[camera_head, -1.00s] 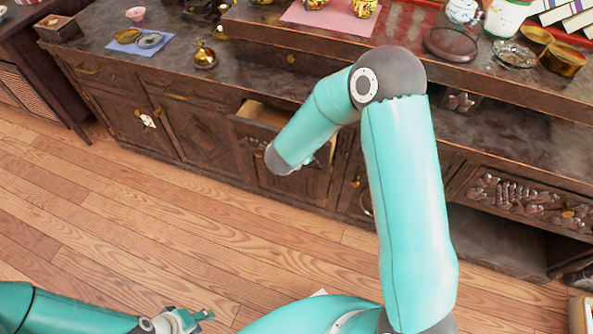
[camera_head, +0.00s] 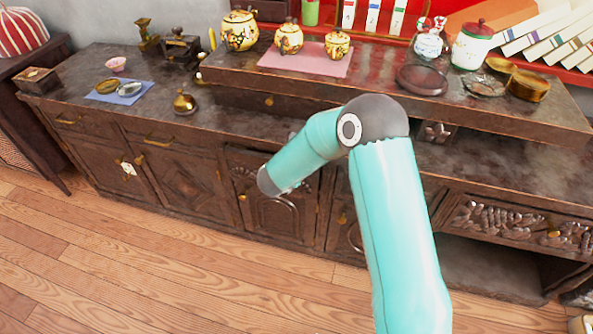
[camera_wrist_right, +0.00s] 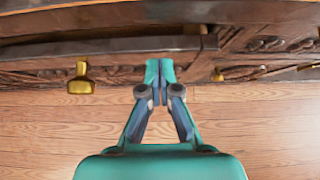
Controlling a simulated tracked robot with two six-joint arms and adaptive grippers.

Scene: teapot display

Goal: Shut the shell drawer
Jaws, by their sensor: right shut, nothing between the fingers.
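The shell drawer's dark carved front (camera_head: 242,164) shows in the head view, left of my right forearm, which hides much of it. No open drawer interior shows there, and the visible part looks about level with the cabinet face. My right gripper (camera_wrist_right: 160,70) is shut and empty in the wrist view, its fingertips against or very near the dark wooden front. Contact cannot be told. In the head view this gripper is hidden behind the forearm. My left gripper is not in view.
A brass knob (camera_wrist_right: 80,80) stands out left of the fingertips in the wrist view. A small brass pot (camera_head: 184,103) stands on the cabinet top. Teapots (camera_head: 288,38) sit on a pink mat (camera_head: 305,60) on the raised shelf. The wooden floor (camera_head: 150,265) in front is clear.

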